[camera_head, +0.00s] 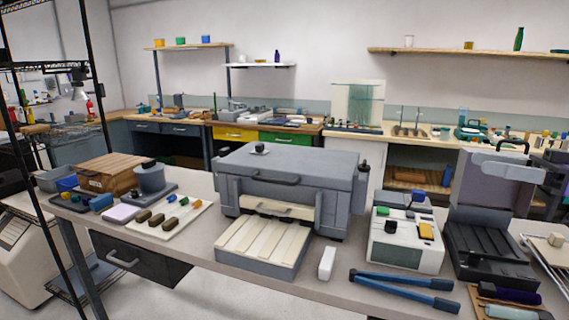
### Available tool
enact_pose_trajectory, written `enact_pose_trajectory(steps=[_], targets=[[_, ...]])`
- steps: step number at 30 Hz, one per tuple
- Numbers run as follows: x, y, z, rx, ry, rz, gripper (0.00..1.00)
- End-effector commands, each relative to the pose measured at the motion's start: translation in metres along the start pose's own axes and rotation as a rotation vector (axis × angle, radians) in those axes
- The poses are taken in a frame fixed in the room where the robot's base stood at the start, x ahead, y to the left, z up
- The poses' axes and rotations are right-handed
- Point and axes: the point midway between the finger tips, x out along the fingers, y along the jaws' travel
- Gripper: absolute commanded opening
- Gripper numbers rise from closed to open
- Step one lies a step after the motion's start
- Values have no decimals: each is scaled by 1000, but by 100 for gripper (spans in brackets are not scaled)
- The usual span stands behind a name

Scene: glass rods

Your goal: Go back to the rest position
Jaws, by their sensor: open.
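My gripper and arm do not show in the head view. A large grey box-shaped machine (290,185) with a front handle stands at the middle of the near table (190,245). A pale ribbed tray (263,242) sits low in front of it. I cannot make out single glass rods for certain. A pale panel with greenish vertical lines (357,103) stands on the back counter.
The near table also bears a white box device (405,240), an open dark grey case (485,245), blue-handled tongs (405,281), a white block (326,263) and a wooden box (112,173). A black wire rack (90,90) stands at the left.

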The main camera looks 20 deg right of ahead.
Motion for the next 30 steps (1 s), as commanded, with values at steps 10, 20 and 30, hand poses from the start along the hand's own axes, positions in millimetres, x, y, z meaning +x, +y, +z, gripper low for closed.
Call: enact_pose_trajectory(steps=[10,20,30], targets=[[-9,50,-24,81,66,271,56],[-24,113,41,228,164,682,56],[-28,104,180,287,235,1082,56]])
